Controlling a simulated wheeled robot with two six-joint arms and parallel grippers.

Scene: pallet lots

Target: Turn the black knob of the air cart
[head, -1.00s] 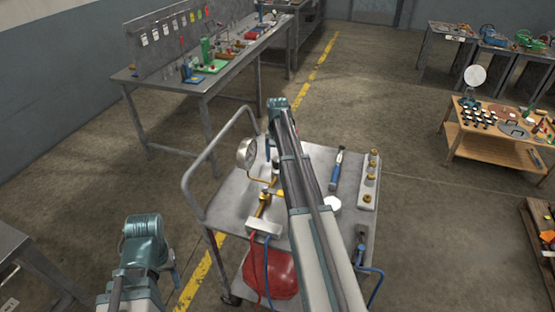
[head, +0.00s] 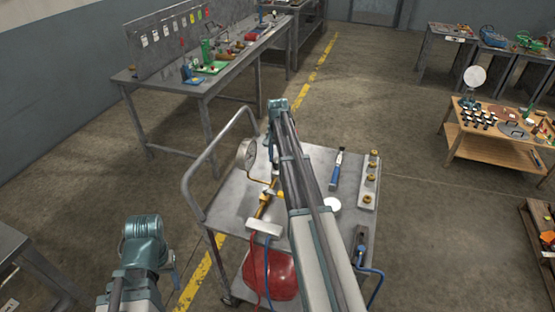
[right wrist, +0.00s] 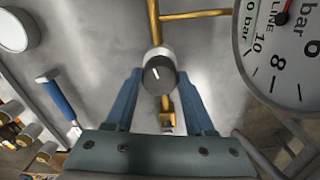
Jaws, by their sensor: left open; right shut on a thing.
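The black knob (right wrist: 158,77) of the air cart (head: 225,205) shows in the right wrist view, with a white mark on its face and a silver collar behind it. My right gripper (right wrist: 158,92) is shut on it, one blue finger on each side. In the head view my right arm covers the knob and most of that gripper. The round pressure gauge (right wrist: 285,45) is beside the knob at the right of the wrist view; it also shows in the head view (head: 246,155). My left gripper (head: 172,268) is low at the left, away from the cart, mostly hidden behind its wrist.
On the cart are a blue-handled tool (head: 336,172), a strip of brass fittings (head: 368,180) and a white round lid (head: 332,204). A red tank (head: 270,274) is below. The cart's handle rail (head: 190,180) rises at left. A workbench (head: 215,75) stands behind.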

